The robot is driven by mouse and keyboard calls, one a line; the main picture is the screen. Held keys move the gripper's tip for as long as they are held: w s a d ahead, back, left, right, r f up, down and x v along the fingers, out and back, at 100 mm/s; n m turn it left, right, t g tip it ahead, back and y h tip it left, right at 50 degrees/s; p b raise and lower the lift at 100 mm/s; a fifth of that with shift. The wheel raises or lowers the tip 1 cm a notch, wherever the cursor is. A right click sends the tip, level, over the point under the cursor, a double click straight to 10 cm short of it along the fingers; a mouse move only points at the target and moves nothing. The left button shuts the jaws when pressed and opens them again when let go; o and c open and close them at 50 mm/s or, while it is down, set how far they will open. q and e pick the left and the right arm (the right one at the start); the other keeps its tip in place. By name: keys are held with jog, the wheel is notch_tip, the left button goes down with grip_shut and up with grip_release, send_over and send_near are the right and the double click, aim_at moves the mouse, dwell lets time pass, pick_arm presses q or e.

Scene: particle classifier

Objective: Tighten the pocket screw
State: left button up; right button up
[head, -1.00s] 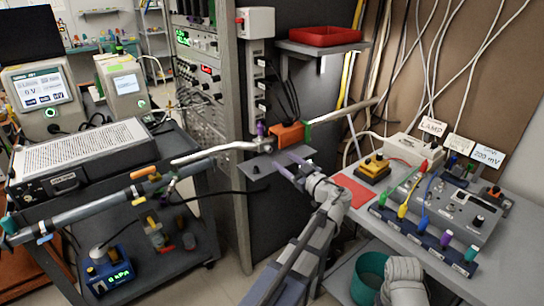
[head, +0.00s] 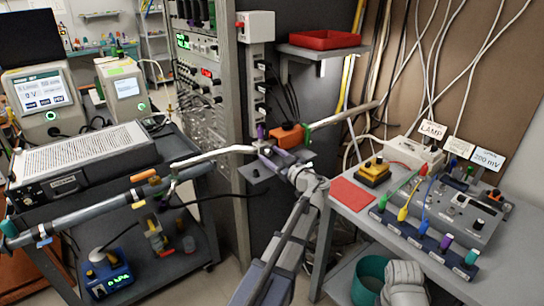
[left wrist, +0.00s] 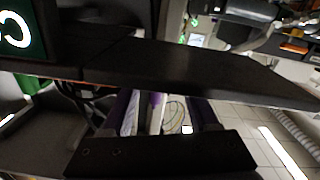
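A small purple knob (head: 261,132), which looks like the pocket screw, stands upright by an orange block (head: 286,135) where a pale pipe (head: 222,154) meets it. In the left wrist view a purple piece (left wrist: 156,98) shows between the two fingers (left wrist: 162,108), with gaps on both sides, so the gripper is open. I cannot tell how deep the knob sits between them. My right gripper is not in view.
A dark cabinet stands behind. At the right, a bench (head: 352,216) holds a red mat (head: 352,194), a yellow block (head: 376,172) and an instrument with cables. A cart with instruments (head: 90,158) is at the left.

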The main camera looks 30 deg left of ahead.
pick_arm(q)
grip_shut()
